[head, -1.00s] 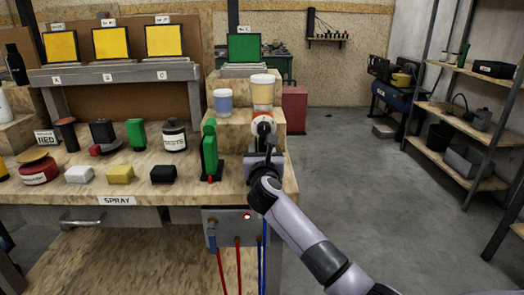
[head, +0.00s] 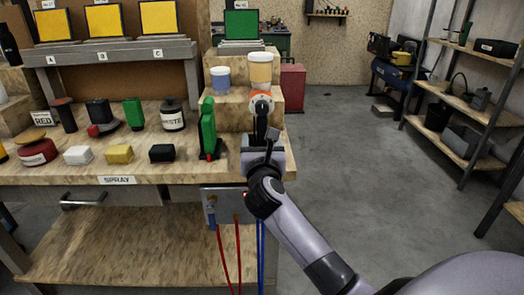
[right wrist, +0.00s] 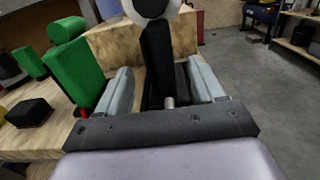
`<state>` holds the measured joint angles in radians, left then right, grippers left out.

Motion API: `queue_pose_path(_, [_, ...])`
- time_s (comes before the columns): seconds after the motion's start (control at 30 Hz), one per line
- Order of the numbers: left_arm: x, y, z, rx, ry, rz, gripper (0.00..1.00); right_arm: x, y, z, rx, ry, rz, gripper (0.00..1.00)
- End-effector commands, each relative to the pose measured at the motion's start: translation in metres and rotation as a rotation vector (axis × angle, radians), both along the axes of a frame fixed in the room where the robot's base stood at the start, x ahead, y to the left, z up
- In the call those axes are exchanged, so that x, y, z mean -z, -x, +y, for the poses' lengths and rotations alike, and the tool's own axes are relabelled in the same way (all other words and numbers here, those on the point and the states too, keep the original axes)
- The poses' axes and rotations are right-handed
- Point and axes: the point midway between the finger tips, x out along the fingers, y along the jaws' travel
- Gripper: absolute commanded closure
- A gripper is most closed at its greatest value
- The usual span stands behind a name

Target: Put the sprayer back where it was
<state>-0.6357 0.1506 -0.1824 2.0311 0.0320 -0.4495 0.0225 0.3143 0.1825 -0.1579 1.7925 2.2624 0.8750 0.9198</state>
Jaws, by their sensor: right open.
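The handle's lower end is partly hidden. A bench label reads SPRAY (head: 117,180). My left gripper is out of view.
A green upright object (head: 208,130) stands close to the left of my right gripper. Hoses hang from a grey box (head: 222,203) below. Open floor lies to the right.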

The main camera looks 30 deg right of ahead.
Motion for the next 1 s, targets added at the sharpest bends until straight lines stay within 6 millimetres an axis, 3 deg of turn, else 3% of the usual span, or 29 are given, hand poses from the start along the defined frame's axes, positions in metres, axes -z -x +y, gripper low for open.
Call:
queue_pose_path(0.2, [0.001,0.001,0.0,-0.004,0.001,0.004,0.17,0.002,0.028,0.018,-0.001,-0.002,0.001,0.32])
queue_pose_path(0.37, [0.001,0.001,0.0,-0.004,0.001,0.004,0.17,0.001,0.038,0.023,0.0,0.004,0.001,0.32])
queue_pose_path(0.53, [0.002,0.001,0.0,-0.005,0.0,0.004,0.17,0.001,0.048,0.026,0.003,0.159,0.01,0.32])
queue_pose_path(0.67, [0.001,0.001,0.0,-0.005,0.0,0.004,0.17,0.002,0.064,0.037,-0.009,0.476,0.038,0.32])
queue_pose_path(0.77, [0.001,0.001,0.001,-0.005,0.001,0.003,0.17,0.007,0.076,0.055,-0.036,0.779,0.078,0.32])
queue_pose_path(0.87, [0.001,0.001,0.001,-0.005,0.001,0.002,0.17,0.02,0.089,0.079,-0.079,1.081,0.129,0.32])
queue_pose_path(1.0, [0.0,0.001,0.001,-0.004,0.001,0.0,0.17,0.053,0.109,0.116,-0.168,1.508,0.214,0.32])
